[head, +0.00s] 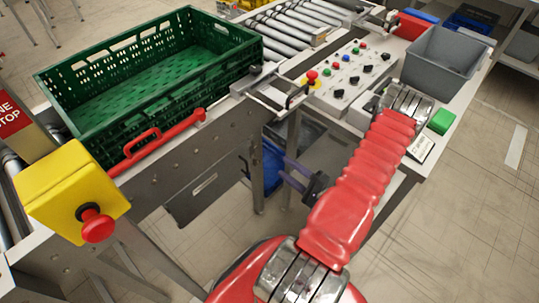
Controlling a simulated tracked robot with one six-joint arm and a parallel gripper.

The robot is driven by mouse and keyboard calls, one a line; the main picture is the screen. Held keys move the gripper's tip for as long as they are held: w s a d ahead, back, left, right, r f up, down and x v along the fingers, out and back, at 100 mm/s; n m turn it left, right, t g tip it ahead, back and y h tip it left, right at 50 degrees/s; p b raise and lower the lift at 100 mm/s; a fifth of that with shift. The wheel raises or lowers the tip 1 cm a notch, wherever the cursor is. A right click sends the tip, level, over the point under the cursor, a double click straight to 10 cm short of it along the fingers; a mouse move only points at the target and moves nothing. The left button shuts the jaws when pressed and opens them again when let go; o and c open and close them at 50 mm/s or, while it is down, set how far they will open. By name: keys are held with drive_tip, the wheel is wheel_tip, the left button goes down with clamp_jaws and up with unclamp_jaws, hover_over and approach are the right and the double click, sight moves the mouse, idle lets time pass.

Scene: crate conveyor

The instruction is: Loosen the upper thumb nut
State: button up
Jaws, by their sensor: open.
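My gripper (285,169) is in the middle of the head view, below the conveyor's edge and partly behind my red arm. Its two purple fingers are apart and point left, toward the grey conveyor leg (257,185). Nothing shows between them. A small dark fitting (245,166) is on the leg, left of the fingers and apart from them. It is too small to tell whether it is the upper thumb nut. No thumb nut can be made out clearly.
A green crate (150,115) stands on the conveyor at left, beside a red handle (160,138). A yellow emergency stop box (72,195) is at near left. A control panel (352,75) and grey bin (445,65) are at upper right. Floor at right is clear.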

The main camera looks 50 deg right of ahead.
sight(257, 146)
drive_tip(key=m, duration=1.4)
drive_tip(key=shift+s+d+m, duration=0.1)
drive_tip(key=shift+s+m, duration=0.1)
drive_tip(key=shift+m, duration=0.2)
drive_tip(key=shift+w, duration=0.15)
drive_tip(key=shift+w+a, duration=0.2)
drive_tip(key=shift+w, duration=6.55)
drive_tip(key=shift+c, duration=0.4)
drive_tip(key=c, duration=1)
